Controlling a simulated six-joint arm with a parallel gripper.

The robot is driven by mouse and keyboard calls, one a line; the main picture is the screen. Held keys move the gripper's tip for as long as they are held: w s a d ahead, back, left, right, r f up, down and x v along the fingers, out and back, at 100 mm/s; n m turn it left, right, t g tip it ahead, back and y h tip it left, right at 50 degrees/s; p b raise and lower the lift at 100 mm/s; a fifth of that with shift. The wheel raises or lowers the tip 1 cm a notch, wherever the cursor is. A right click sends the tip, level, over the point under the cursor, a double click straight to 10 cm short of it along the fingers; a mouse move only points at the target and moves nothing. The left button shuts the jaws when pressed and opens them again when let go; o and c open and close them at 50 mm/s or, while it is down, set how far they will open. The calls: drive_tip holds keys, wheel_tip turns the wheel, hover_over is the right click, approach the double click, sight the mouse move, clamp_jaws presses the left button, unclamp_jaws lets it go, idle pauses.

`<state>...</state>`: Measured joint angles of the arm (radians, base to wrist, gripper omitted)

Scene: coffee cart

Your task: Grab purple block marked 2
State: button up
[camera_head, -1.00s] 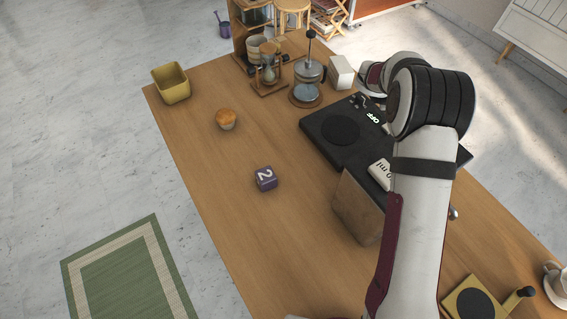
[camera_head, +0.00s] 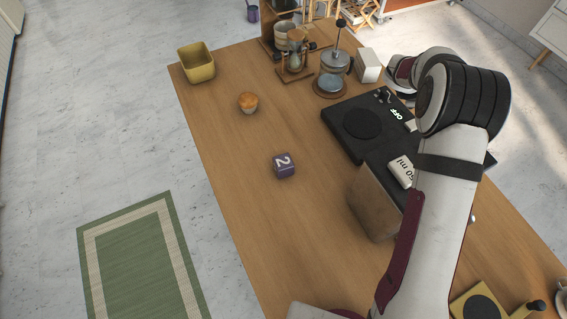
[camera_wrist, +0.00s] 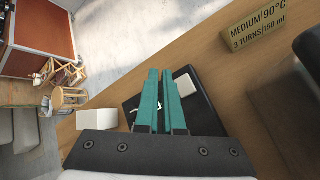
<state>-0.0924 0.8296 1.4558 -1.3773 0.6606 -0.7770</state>
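My gripper (camera_wrist: 160,73) shows in the wrist view as two teal fingers side by side. They look closed with nothing between them, well away from the block. The fingers are not visible in the head view.
A muffin (camera_head: 248,102) and a yellow bin (camera_head: 197,63) stand beyond the block. The wrist view shows the sign's text (camera_wrist: 257,25). Table around the block is clear.

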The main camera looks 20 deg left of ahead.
drive_tip(key=o, duration=1.3)
drive_tip(key=a+f, duration=0.1)
drive_tip(key=a, duration=0.3)
drive_tip(key=s+a+n, duration=0.1)
drive_tip(key=a, duration=0.4)
drive_tip(key=s+a+f+n+h, duration=0.1)
drive_tip(key=a, duration=0.3)
drive_tip(key=shift+a+f, duration=0.3)
drive_tip(key=s+a+f+n+h, duration=0.1)
drive_tip(key=s+a, duration=0.2)
drive_tip(key=a, duration=0.2)
drive_tip(key=s+a+f+n, duration=0.1)
drive_tip(key=s+a, duration=0.2)
drive_tip(key=a, duration=0.2)
drive_tip(key=n+t+h, duration=0.1)
drive_tip(key=n+h, duration=0.2)
approach(292, 163)
drive_tip(key=a, duration=0.2)
drive_tip(key=s+a, duration=0.1)
drive_tip(key=a, duration=0.1)
drive_tip(key=shift+a, duration=0.35)
drive_tip(key=x, duration=1.5)
drive_tip(key=shift+s+d+f, duration=0.2)
drive_tip(key=shift+s+d, duration=0.1)
